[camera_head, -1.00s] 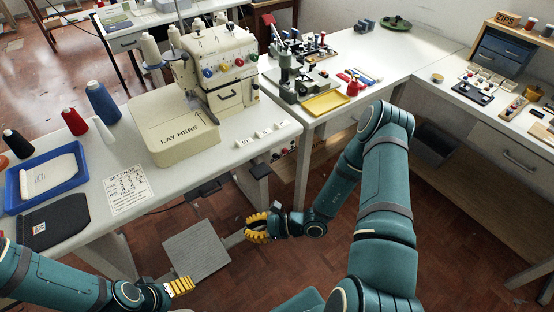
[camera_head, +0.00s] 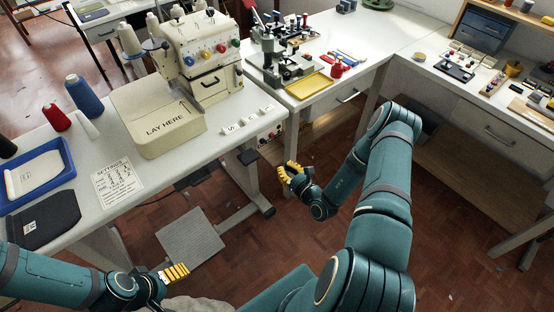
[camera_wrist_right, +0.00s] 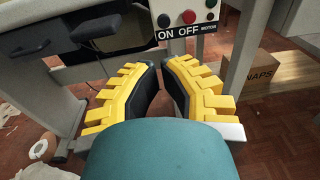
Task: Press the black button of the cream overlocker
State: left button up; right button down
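The cream overlocker (camera_head: 160,118) stands on the white table in the head view. A switch panel (camera_head: 270,136) hangs under that table's front right edge. In the right wrist view, the black button (camera_wrist_right: 164,20) sits above the word ON, left of a red button (camera_wrist_right: 189,16) above OFF. My right gripper (camera_head: 286,168) is below and in front of the panel. Its yellow fingertips (camera_wrist_right: 160,65) meet or nearly meet, with nothing seen between them, just below the panel and apart from it. My left gripper (camera_head: 175,273) is low at left; its finger gap cannot be made out.
The white table edge (camera_head: 150,192) overhangs the panel. A table leg (camera_head: 243,178) and a grey pedal (camera_head: 190,237) stand below. A cardboard box marked SNAPS (camera_wrist_right: 262,75) is at right in the wrist view.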

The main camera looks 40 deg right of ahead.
aim_at(261, 143)
jog(key=w, duration=0.4)
jog(key=w+b, duration=0.1)
jog(key=w, duration=0.3)
jog(key=w+b, duration=0.1)
jog(key=w, duration=0.4)
jog(key=shift+a+f, duration=0.15)
jog(key=shift+f, duration=0.2)
pick_arm(q)
jog(key=f, duration=0.2)
jog(key=shift+w+f, duration=0.3)
jog(key=shift+f, duration=0.05)
pick_arm(e)
jog(key=shift+w, duration=1.05)
pick_arm(q)
jog(key=shift+w+r, duration=0.15)
jog(key=shift+w, duration=0.4)
pick_arm(e)
jog(key=shift+a+r, duration=0.1)
jog(key=shift+s, duration=0.1)
